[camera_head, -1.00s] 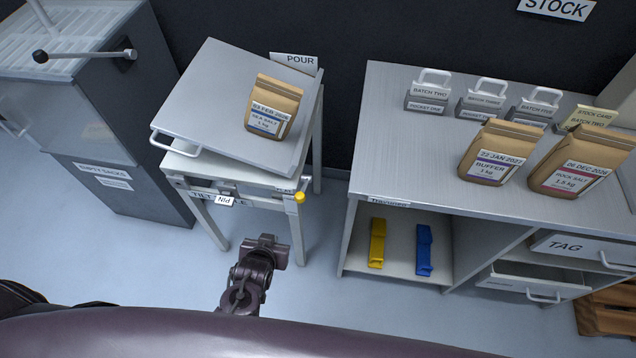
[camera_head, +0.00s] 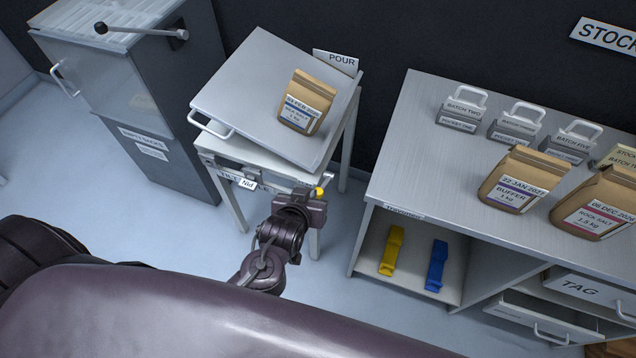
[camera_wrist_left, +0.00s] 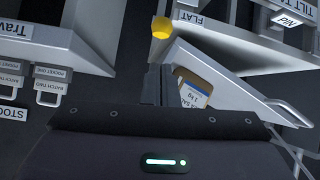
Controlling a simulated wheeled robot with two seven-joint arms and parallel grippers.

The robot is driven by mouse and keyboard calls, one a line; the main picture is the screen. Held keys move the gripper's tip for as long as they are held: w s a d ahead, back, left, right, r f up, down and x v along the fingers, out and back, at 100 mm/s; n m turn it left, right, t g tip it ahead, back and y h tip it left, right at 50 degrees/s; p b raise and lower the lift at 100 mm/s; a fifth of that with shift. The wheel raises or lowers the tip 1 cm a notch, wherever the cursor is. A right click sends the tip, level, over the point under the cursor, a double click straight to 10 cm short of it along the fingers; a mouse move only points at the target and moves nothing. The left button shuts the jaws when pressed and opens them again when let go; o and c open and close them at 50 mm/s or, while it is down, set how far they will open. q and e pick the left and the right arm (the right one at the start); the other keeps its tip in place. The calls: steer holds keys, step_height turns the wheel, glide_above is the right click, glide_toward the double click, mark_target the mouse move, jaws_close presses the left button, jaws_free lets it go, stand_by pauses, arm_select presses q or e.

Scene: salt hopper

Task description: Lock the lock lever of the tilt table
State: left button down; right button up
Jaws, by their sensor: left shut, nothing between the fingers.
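The tilt table (camera_head: 240,85) has a grey top that sits tilted and skewed over its white frame, with a kraft sea salt bag (camera_head: 307,102) on it. The lock lever's yellow knob (camera_head: 319,191) is at the frame's front right corner. In the wrist view the yellow knob (camera_wrist_left: 162,27) lies just beyond my fingertips, with a gap showing. My left gripper (camera_head: 313,202) is shut and empty, just below and in front of the knob; its fingers also show in the wrist view (camera_wrist_left: 161,72). The gripper hides part of the table's front right corner. My right gripper is not in view.
A PIN tag (camera_head: 248,184) hangs on the table's front rail. A grey cabinet (camera_head: 165,110) stands left. A bench (camera_head: 420,150) with bags and batch blocks stands right, with yellow (camera_head: 392,250) and blue (camera_head: 437,265) pieces on its lower shelf. A POUR sign (camera_head: 336,62) is behind.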

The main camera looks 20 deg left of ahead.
mark_target(318, 188)
arm_select(q)
steer(key=x, duration=0.8)
steer(key=shift+w+f, duration=0.1)
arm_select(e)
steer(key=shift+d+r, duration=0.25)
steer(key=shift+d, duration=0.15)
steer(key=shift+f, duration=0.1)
